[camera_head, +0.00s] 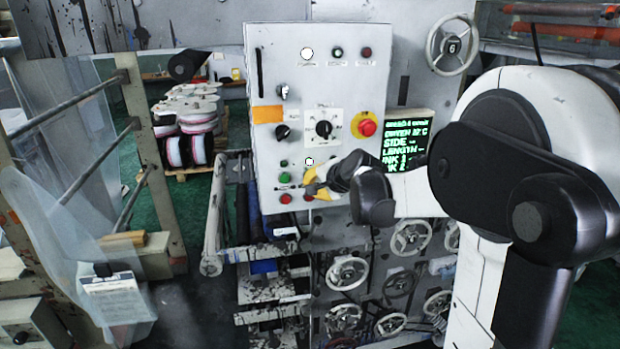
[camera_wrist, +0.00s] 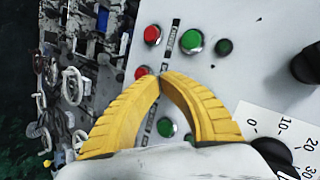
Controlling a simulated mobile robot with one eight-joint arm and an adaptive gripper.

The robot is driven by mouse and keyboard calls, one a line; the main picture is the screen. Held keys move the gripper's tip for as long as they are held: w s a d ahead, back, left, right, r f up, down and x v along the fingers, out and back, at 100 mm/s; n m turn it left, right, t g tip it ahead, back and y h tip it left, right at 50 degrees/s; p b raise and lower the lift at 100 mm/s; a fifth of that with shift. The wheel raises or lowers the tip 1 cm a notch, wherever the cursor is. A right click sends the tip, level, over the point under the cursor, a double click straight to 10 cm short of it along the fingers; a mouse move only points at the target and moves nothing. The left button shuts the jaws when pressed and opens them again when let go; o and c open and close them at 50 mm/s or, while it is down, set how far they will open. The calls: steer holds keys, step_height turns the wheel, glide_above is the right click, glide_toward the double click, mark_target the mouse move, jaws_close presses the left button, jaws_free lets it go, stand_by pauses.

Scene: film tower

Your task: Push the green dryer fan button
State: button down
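A grey control panel (camera_head: 272,90) shows upright in the head view, with a group of push buttons low on its face. In the head view, a green button (camera_head: 284,178) sits above a red button (camera_head: 286,198). In the wrist view, a green button (camera_wrist: 191,41) lies between a red button (camera_wrist: 152,34) and a small dark green one (camera_wrist: 223,47). Another green button (camera_wrist: 165,127) shows between my fingers. The labels are too small to read, so I cannot tell which is the dryer fan. My gripper (camera_wrist: 160,78) is shut and empty, its yellow fingertips together, close to the panel near a second red button (camera_wrist: 141,72); contact is unclear.
A red emergency knob (camera_head: 367,127) and rotary dial (camera_head: 324,129) sit above the buttons. A screen (camera_head: 408,140) with green text stands right of the panel. Several handwheels (camera_head: 347,273) are below. A clear film sheet (camera_head: 75,230) hangs at left.

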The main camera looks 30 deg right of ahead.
steer(key=shift+s+a, duration=0.1)
steer(key=shift+s, duration=0.2)
steer(key=shift+s+a, duration=0.25)
steer(key=shift+s, duration=0.55)
steer(key=shift+s+a, duration=0.2)
steer(key=shift+s, duration=0.6)
steer(key=shift+s+a, duration=0.25)
steer(key=shift+s, duration=0.55)
